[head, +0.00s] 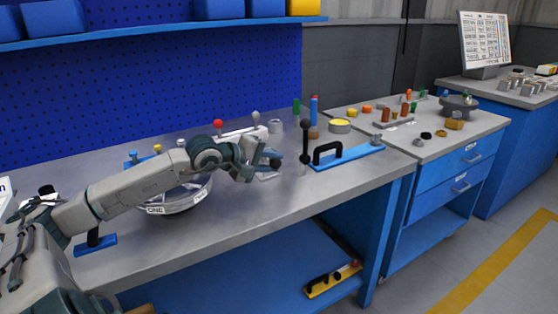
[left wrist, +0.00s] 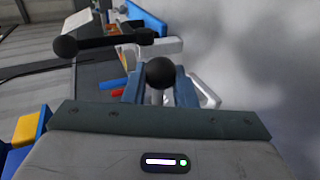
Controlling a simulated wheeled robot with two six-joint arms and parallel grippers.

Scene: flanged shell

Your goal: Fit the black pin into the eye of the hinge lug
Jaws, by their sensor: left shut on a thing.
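My left gripper (head: 268,161) is above the bench, shut on a piece with a round black head (left wrist: 160,72) and a short grey stem, which I take to be the black pin (head: 277,159). The head sticks out past the fingertips; the stem is partly hidden between the fingers. A grey round shell (head: 176,208) labelled ONE stands on the bench, partly hidden behind my left arm. I cannot make out the hinge lug or its eye. My right gripper is not in view.
An upright black ball-topped rod (head: 305,140) stands close to the right of my left gripper; it also shows in the left wrist view (left wrist: 98,42). A blue plate with a black handle (head: 348,158) lies farther right. A white bar (head: 240,134) and red ball (head: 217,124) stand behind.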

